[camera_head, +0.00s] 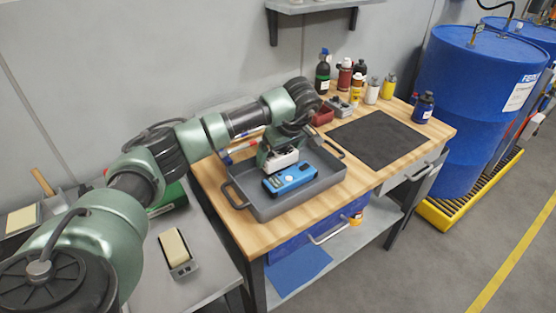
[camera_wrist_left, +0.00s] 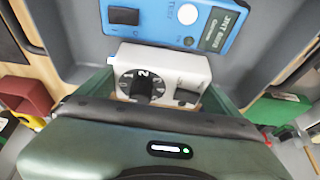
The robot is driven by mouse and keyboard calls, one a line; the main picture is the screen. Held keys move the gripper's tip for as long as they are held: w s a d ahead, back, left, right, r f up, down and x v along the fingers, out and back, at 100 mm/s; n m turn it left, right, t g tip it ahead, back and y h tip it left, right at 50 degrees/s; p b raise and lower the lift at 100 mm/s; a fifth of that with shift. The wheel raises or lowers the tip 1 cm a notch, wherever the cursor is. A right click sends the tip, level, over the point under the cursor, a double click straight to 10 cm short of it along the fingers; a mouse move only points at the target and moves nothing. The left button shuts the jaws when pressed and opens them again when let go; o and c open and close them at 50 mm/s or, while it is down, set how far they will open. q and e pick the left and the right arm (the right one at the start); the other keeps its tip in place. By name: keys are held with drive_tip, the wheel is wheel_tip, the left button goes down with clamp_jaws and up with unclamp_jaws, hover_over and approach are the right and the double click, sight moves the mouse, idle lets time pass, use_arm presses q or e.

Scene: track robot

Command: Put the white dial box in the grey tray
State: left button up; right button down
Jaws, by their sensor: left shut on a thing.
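The grey tray (camera_head: 268,211) sits on the wooden workbench; its inner surface fills much of the left wrist view (camera_wrist_left: 75,35). My left gripper (camera_head: 279,155) reaches down over the tray, shut on the white dial box (camera_head: 283,163). In the left wrist view the box (camera_wrist_left: 192,68) shows its black numbered dial and a dark switch, with green fingers (camera_wrist_left: 160,92) at its two ends. The box is within the tray's outline, close beside a blue meter (camera_head: 291,179) lying in the tray. I cannot tell whether the box touches the tray floor. My right gripper is not in view.
Several bottles (camera_head: 358,85) and a red bin (camera_head: 321,115) stand behind the tray. A black mat (camera_head: 378,141) lies clear to its right. Blue drums (camera_head: 468,105) stand beyond the bench. A grey side table (camera_head: 190,285) stands at lower left.

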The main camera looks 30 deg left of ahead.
sight(278, 161)
use_arm(q)
wheel_tip(278, 161, down, 3)
drive_tip(key=shift+r, duration=0.2)
drive_tip(key=shift+f, duration=0.2)
drive_tip(key=o, duration=1.5)
drive_tip(key=shift+c, duration=0.2)
drive_tip(key=shift+r, duration=0.3)
drive_tip(key=b+v, duration=0.1)
drive_tip(key=v, duration=1)
drive_tip(key=shift+r, duration=0.35)
